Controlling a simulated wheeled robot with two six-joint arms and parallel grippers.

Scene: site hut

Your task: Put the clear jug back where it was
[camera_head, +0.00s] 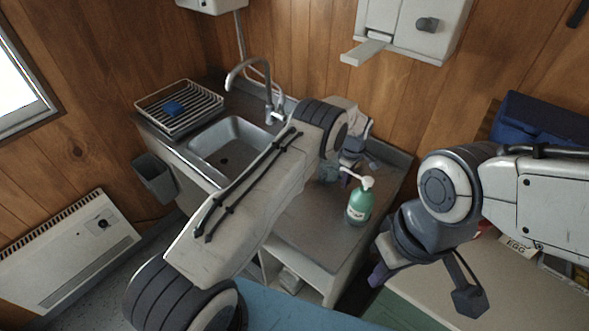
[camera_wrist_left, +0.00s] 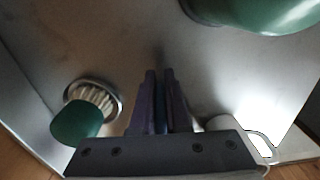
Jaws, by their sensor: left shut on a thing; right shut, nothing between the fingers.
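My left gripper (camera_wrist_left: 160,75) is over the counter right of the sink, its two dark purple fingers close together. It is shut on a thin part, which I take to be the clear jug, but the jug's outline is hard to make out.
A green soap bottle (camera_head: 359,204) with a white pump stands just right of the left gripper; it also shows in the left wrist view (camera_wrist_left: 265,12). A green-topped brush (camera_wrist_left: 76,120) is at the left there. The sink (camera_head: 231,146) and dish rack (camera_head: 180,106) are left. The front counter is clear.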

